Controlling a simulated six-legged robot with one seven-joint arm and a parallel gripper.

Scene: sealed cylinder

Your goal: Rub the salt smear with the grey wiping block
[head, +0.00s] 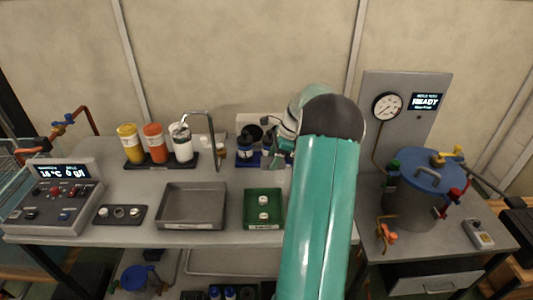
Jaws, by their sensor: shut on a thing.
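My arm reaches over the bench, and my gripper (276,160) is low near the back middle of the bench, beside a small blue-based device. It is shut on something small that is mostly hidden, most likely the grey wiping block. I cannot make out the block's shape. The salt smear cannot be made out; my arm covers part of the bench to the right of the gripper.
A green tray (249,224) with two small white-topped items and an empty grey tray (163,224) lie in front. A rack (163,162) of yellow, orange and white bottles stands left. A blue-lidded vessel (425,181) stands right, a control box (58,215) far left.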

